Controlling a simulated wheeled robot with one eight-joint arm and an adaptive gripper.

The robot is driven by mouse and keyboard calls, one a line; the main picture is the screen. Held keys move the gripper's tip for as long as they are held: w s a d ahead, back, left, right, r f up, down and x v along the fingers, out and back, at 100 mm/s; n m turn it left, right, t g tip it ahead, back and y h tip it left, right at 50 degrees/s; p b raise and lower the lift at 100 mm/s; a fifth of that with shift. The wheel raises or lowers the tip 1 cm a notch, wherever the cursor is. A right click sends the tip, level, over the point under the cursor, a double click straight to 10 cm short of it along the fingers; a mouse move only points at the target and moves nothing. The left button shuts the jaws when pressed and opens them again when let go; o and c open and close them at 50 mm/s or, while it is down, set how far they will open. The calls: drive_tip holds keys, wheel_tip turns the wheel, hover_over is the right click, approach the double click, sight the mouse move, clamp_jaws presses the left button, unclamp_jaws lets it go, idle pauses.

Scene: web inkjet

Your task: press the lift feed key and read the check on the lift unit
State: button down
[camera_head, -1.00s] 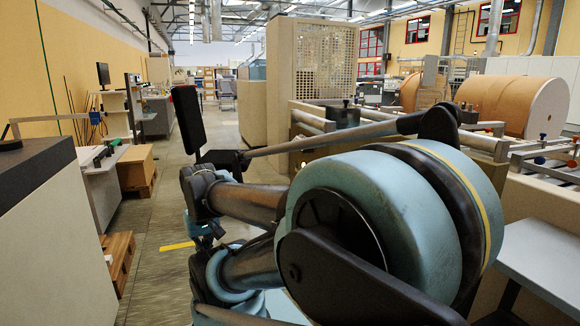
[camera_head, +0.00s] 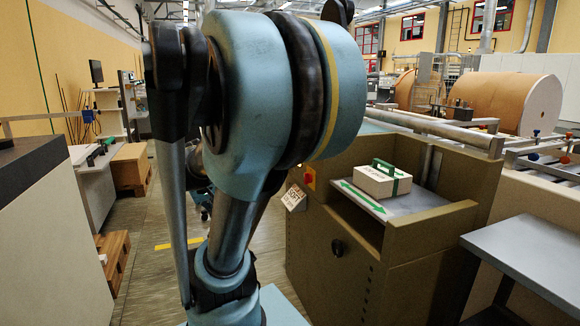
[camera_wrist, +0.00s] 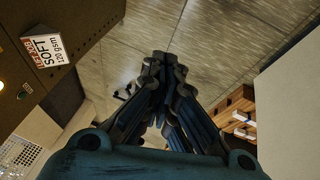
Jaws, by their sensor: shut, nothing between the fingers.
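The lift unit is an olive-brown cabinet (camera_head: 340,262) right of my arm in the head view. A small red and yellow control (camera_head: 309,178) is on its upper left face; I cannot tell whether this is the lift feed key. A tilted white card (camera_head: 293,197) hangs below it. My gripper (camera_wrist: 163,62) is shut and empty over the floor, to the right of the card and touching nothing visible. My arm hides the gripper in the head view.
A pale block with a green band (camera_head: 383,181) sits on the cabinet's recessed grey plate (camera_head: 425,203), beside a green double arrow. A grey table (camera_head: 535,255) stands at the right. A wooden pallet (camera_head: 115,255) lies left, past an open aisle floor.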

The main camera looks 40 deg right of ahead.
drive_tip(key=w+d+r+m+t+h, duration=0.1)
drive_tip(key=w+d+r+h, duration=0.25)
drive_tip(key=w+d, duration=0.75)
drive_tip(key=w+d+r+m+t+h, duration=0.15)
drive_tip(key=w+d+h, duration=0.25)
drive_tip(key=w+d, duration=0.7)
drive_tip(key=w+d+f+n+t+h, duration=0.1)
drive_tip(key=w+d+f+h, duration=0.1)
drive_tip(key=w+d, duration=0.3)
drive_tip(key=w+d+f+n+t+h, duration=0.1)
drive_tip(key=w+d, duration=0.4)
drive_tip(key=d, duration=0.5)
wheel_tip(320, 180, down, 2)
drive_tip(key=shift+f+t+h, duration=0.25)
drive_tip(key=shift+t+h, duration=0.1)
drive_tip(key=shift+t, duration=0.1)
drive_tip(key=shift+s+d, duration=0.1)
drive_tip(key=s+d, duration=0.2)
drive_tip(key=d, duration=0.6)
drive_tip(key=shift+d, duration=0.2)
drive_tip(key=shift+d, duration=0.1)
drive_tip(key=shift+s+d+r, duration=0.1)
drive_tip(key=shift+d, duration=0.2)
